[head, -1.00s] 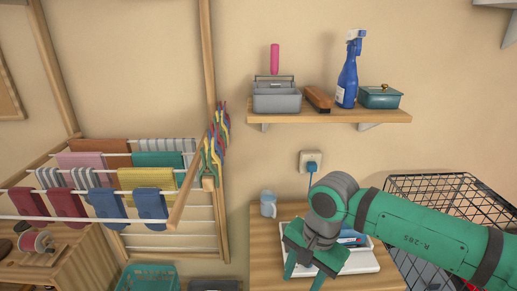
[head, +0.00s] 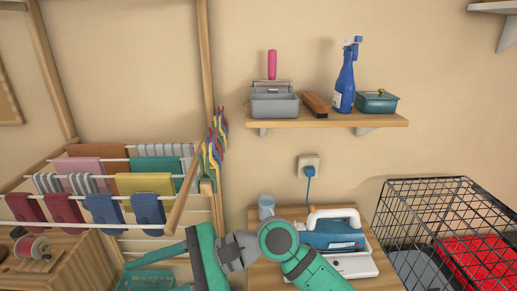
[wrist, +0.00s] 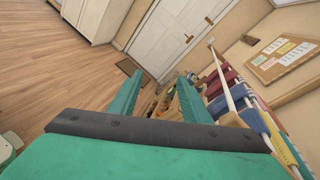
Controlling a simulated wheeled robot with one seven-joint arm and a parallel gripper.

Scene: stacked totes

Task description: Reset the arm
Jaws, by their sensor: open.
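My gripper (wrist: 160,98) is open in the wrist view, with its two green fingers apart and nothing between them. In the head view my gripper (head: 158,268) is at the bottom, left of the small wooden table and in front of the lower part of the drying rack. One finger points left; the other is partly cut off by the lower edge. My green arm bends in front of the wooden table. The wrist view looks out over open floor toward a white door (wrist: 185,35).
A drying rack (head: 190,185) with several cloths stands at left, above a teal basket (head: 140,284). A blue iron (head: 332,235) rests on a white tray (head: 358,266) on the wooden table (head: 252,282), near a mug (head: 266,206). A wire crate (head: 425,200) is right. A wall shelf (head: 330,119) holds several items.

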